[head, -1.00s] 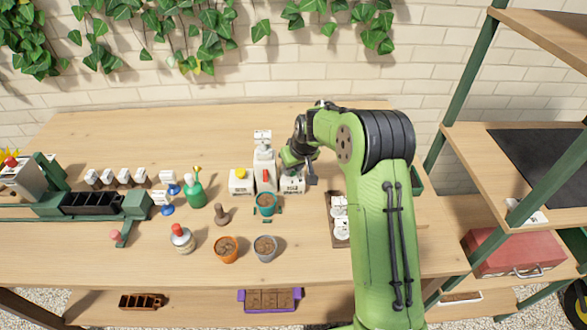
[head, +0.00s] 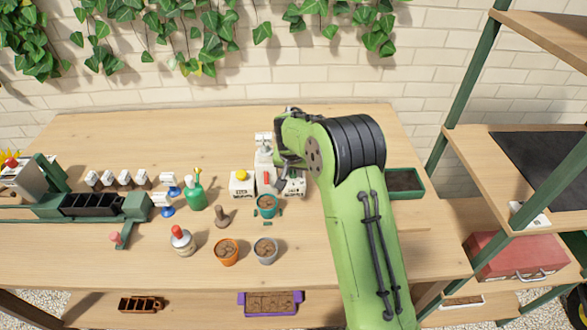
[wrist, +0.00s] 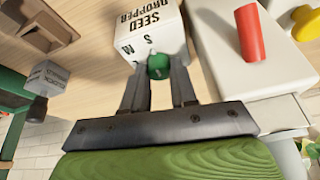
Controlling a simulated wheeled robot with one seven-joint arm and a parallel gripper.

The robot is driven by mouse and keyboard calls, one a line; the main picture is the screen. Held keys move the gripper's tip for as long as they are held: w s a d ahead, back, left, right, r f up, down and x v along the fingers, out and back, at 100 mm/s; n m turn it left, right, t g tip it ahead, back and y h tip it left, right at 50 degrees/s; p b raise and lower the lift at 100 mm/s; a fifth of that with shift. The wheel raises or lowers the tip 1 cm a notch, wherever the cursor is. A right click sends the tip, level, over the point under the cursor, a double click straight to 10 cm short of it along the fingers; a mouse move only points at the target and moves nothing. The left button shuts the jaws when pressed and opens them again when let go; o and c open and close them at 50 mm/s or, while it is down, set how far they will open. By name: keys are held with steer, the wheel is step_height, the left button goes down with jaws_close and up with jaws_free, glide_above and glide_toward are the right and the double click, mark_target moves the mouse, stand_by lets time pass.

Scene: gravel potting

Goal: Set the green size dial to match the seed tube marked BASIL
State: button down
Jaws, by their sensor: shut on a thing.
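The seed dropper (wrist: 151,28) is a white box lettered SEED DROPPER, with the size letters M and S above its green dial (wrist: 158,66). My gripper (wrist: 159,75) is shut on the green dial, one dark finger on each side of it. The dial's pointer is too small to tell which letter it faces. In the head view the dropper (head: 295,188) is partly behind my arm and the dial is hidden. No label reading BASIL is legible in either view.
A white block with a red lever (wrist: 250,35) stands beside the dropper. A green planter (head: 404,183) is at right. Bare bench lies behind.

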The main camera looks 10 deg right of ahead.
steer(key=shift+a, duration=0.1)
stand_by(0.3)
steer(key=c, duration=0.9)
jaws_free()
steer(key=p+v, duration=0.3)
steer(key=v, duration=1.2)
steer(key=shift+r, duration=0.4)
steer(key=shift+s, duration=0.1)
steer(key=s+d+r+n+p, duration=0.1)
steer(key=s+r, duration=0.4)
steer(key=s, duration=0.3)
steer(key=s+d+r+n+p, duration=0.1)
steer(key=s+r, duration=0.4)
steer(key=s, duration=0.3)
steer(key=s+f+n+t+y, duration=0.1)
steer(key=s+n, duration=0.1)
steer(key=s, duration=1.3)
steer(key=shift+s+p, duration=0.3)
